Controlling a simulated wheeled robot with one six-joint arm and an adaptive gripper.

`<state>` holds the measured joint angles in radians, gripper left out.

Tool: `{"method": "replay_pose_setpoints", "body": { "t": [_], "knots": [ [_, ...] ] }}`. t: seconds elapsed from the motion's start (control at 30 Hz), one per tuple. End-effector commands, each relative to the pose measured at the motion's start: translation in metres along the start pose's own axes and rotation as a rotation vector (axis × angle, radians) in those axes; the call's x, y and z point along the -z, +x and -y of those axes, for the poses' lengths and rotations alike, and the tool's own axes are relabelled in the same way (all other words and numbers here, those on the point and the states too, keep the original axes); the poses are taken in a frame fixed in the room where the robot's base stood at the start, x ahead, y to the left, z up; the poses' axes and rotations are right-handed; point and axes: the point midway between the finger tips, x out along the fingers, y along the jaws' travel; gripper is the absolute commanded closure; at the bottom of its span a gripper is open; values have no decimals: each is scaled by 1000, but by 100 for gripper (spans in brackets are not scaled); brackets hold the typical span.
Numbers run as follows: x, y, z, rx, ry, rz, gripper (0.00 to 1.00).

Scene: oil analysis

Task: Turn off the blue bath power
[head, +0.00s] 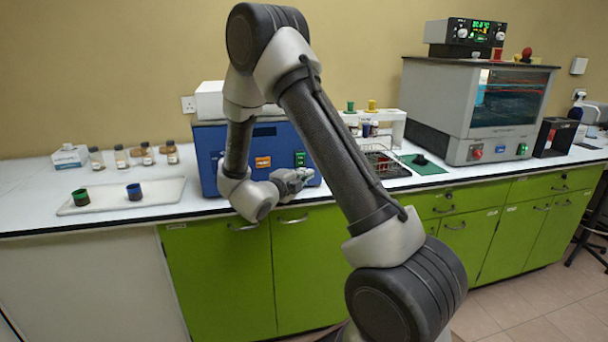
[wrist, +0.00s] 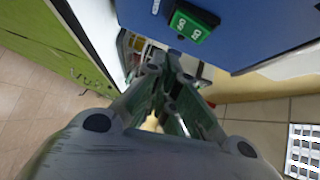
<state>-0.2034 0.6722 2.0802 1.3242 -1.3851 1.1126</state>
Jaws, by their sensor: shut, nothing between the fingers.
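The blue bath (head: 208,150) stands on the white bench, partly hidden behind my arm in the head view. Its front carries an orange-lit switch (head: 263,162) and, farther right, a green switch (head: 300,158). In the wrist view the blue front (wrist: 255,35) fills the upper right, with the green switch (wrist: 193,22) on it. My gripper (head: 305,174) is shut and empty, low in front of the bath, just below the green switch. In the wrist view the closed fingertips (wrist: 172,62) lie below the green switch in the picture; I cannot tell whether they touch the bath.
A white tray (head: 100,203) with two small jars lies at the left, with several bottles behind it. Right of the bath are a wire basket (head: 385,164), a green mat (head: 430,168) and a grey oven (head: 437,95). Green cabinets (head: 235,270) lie below the bench edge.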

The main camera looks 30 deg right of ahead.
Motion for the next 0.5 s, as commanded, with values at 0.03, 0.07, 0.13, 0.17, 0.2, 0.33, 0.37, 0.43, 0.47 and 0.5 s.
{"method": "replay_pose_setpoints", "body": {
  "t": [0.03,0.07,0.13,0.17,0.2,0.33,0.37,0.43,0.47,0.5],
  "knots": [
    [-1,-6,-1,0,-1,2,100],
    [-1,-9,-2,0,-1,2,100],
    [-1,-17,-4,-1,-2,3,100],
    [-1,-20,-5,-1,-2,3,100],
    [-1,-25,-6,-1,-1,2,100],
    [-1,-43,-9,0,-1,2,100],
    [-2,-48,-10,0,-1,3,100],
    [-2,-58,-12,-1,-2,3,100],
    [-2,-63,-14,-1,-2,4,100],
    [-2,-68,-15,0,-2,3,100]
  ]
}}
